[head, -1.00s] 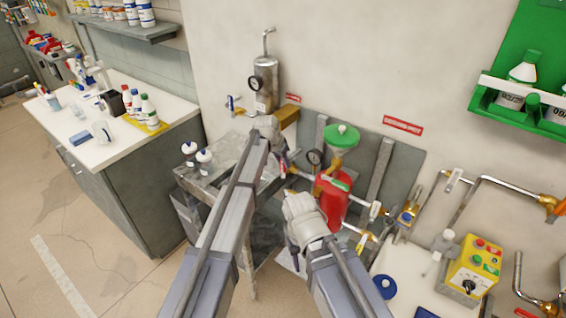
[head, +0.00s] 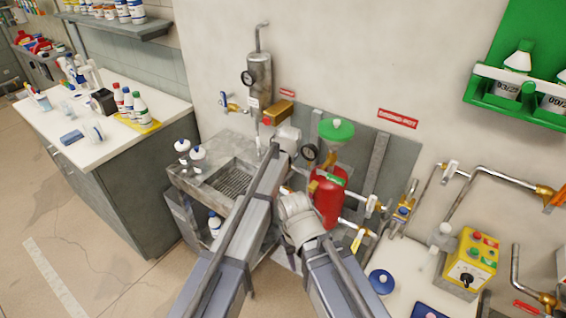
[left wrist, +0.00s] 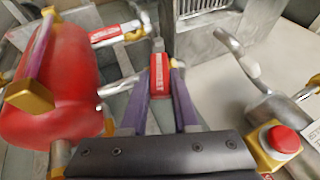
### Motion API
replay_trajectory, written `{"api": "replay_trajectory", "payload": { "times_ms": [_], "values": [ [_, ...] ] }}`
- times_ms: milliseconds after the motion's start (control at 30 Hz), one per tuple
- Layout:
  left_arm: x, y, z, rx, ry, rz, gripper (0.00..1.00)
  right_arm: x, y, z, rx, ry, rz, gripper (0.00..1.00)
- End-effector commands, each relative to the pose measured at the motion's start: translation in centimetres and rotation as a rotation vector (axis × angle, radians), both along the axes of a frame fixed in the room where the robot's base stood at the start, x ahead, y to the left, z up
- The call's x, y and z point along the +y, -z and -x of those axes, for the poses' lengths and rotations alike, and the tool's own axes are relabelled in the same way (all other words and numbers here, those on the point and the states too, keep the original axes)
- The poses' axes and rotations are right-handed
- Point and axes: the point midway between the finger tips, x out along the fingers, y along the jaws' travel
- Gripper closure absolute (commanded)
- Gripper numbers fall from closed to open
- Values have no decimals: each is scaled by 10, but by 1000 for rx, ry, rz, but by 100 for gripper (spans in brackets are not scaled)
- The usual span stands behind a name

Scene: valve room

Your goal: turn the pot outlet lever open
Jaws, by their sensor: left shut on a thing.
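In the left wrist view my left gripper (left wrist: 161,68) has its two purple fingers shut on a red lever handle (left wrist: 160,86) with a white-lettered label. A metal stem leads up from the handle. The red pot (left wrist: 45,90) is to the left in that view. In the head view the pot (head: 327,200) stands against the wall below a green funnel (head: 337,130).
A second red-handled lever (left wrist: 116,32) lies close to the left fingers. A sink with a grate (head: 233,180) is to the left. A yellow button box (head: 473,262) and blue disc (head: 382,281) are at the right.

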Motion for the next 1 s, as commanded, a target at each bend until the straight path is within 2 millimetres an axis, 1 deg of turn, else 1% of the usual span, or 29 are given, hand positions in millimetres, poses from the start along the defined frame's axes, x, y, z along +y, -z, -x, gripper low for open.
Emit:
{"api": "replay_trajectory", "payload": {
  "times_ms": [100, 133, 300, 400, 633, 767, 867, 1000],
  "values": [
    [1, 0, 1, 3, -2, 1, 100, 0, 0, 0, 0, 0, 0, 52],
    [1, 0, 1, 3, -2, 1, 69, 0, 0, 0, 0, 0, 0, 52],
    [0, 0, 1, 3, -2, 1, 50, 0, 0, 0, 0, 0, 0, 52],
    [0, 0, 0, 3, -2, 1, 41, 0, 0, 0, 0, 0, 0, 52],
    [0, 0, 0, 2, -1, 1, 41, 0, 0, 0, 0, 0, 0, 52],
    [0, -4, 2, 2, -1, 1, 41, 0, -4, 0, 0, 0, 0, 52],
    [0, -10, 5, 2, -1, 1, 41, 0, -10, 0, 0, 0, 0, 52],
    [-1, -24, 13, 2, -1, 1, 41, 0, -24, 0, 0, -1, 0, 52]
  ]
}}
